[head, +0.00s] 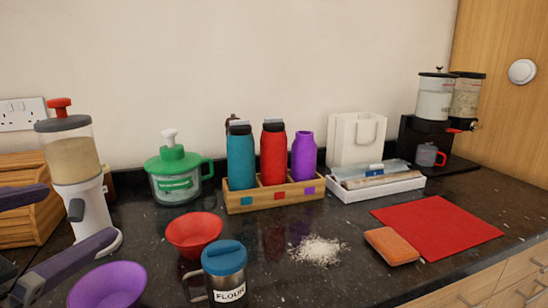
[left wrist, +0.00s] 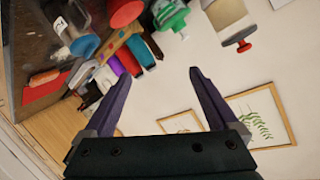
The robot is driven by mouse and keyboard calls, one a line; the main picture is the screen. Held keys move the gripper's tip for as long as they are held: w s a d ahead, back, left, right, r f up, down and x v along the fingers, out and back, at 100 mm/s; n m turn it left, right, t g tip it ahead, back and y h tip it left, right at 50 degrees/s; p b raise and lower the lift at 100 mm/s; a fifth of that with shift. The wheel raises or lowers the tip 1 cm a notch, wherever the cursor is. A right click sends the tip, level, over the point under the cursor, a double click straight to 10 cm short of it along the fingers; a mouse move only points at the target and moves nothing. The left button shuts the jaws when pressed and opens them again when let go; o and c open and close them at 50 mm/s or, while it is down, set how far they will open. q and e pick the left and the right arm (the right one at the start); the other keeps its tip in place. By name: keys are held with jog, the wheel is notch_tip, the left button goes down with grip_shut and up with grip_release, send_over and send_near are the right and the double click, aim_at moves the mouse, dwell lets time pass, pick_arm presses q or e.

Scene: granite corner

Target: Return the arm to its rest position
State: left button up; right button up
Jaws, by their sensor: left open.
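My left gripper (head: 80,212) comes in at the left edge of the head view, its two purple-grey fingers spread wide. In the left wrist view the same gripper (left wrist: 162,75) shows open and empty, with bare wall between its fingers. It is in front of the white dispenser (head: 92,208) with the red knob, and above and beside the purple bowl (head: 108,288). I cannot tell the exact gap to either. My right gripper is not in view.
On the dark granite counter (head: 345,280) stand a red bowl (head: 194,234), flour cup (head: 225,270), bottle rack (head: 275,199), green-lidded jar (head: 178,172) and white tray (head: 375,189). White powder (head: 319,250) lies spilled. An orange sponge (head: 391,246) touches the red mat (head: 437,226).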

pick_arm(q)
jog(key=s+a+f+g+y, duration=0.1)
jog(key=s+a+f+g, duration=0.35)
jog(key=s+f, duration=0.35)
jog(key=s+a+f+g+y, duration=0.25)
jog(key=s+f+g, duration=0.3)
jog(key=s, duration=0.45)
jog(key=d+n+g+h, duration=0.1)
jog(key=d+n+h, duration=0.3)
jog(key=d, duration=0.5)
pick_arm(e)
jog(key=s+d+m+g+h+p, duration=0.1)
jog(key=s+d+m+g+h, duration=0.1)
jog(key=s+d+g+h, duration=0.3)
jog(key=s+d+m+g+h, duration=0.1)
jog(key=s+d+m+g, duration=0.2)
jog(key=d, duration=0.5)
pick_arm(q)
notch_tip(320, 180, up, 41)
jog(key=p, duration=4)
jog(key=shift+s+p, duration=0.35)
jog(key=shift+s, duration=0.05)
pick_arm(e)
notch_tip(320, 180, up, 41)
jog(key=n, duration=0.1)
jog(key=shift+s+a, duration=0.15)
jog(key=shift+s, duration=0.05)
